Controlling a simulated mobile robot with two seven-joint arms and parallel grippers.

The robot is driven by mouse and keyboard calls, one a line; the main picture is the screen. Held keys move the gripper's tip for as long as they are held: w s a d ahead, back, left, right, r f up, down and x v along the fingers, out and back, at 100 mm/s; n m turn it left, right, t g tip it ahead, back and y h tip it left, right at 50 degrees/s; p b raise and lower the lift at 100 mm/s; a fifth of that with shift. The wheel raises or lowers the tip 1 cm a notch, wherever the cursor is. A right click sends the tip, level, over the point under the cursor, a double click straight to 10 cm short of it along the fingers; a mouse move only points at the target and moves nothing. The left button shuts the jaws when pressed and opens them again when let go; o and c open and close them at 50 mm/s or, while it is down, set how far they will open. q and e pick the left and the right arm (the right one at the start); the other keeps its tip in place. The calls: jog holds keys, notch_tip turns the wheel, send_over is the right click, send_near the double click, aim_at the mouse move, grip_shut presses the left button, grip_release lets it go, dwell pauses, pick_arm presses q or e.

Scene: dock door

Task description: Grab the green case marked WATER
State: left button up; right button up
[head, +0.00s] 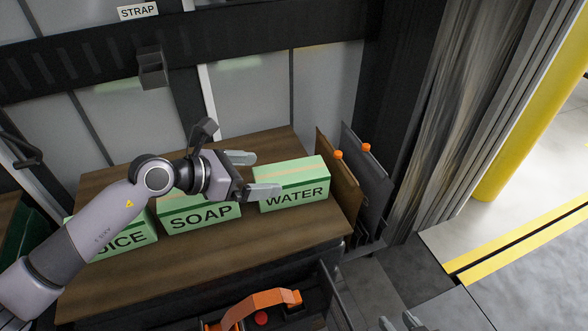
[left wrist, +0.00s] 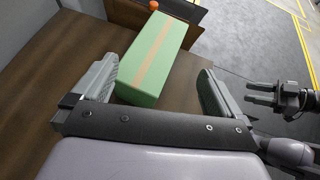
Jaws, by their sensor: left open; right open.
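The green case marked WATER (head: 291,184) sits on the brown wooden top, at the right end of a row of green cases. My left gripper (head: 258,173) is open at the left end of the WATER case. In the left wrist view, the green case (left wrist: 155,62) with a tan tape strip lies ahead between the open fingers (left wrist: 158,84), closer to the left finger. Its near end is about level with the fingertips; I cannot tell whether either finger touches it. My right gripper (head: 400,322) is open and empty, low in the head view; it also shows in the left wrist view (left wrist: 262,94).
Upright brown (head: 340,180) and grey (head: 372,175) panels with orange knobs stand just right of WATER. An orange-handled tray (head: 262,303) is in front.

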aim_at(288, 171)
pick_arm(q)
jog(key=shift+w+f, duration=0.2)
jog(key=shift+w, duration=0.35)
jog(key=shift+w+d+f, duration=0.25)
jog(key=shift+d+f, duration=0.05)
jog(key=shift+d, duration=0.3)
jog(key=x, duration=0.4)
jog(key=shift+w+f, duration=0.1)
jog(key=shift+f, duration=0.05)
jog(key=shift+w+d+f, duration=0.2)
jog(key=shift+w+d, duration=0.05)
jog(key=shift+d, duration=0.1)
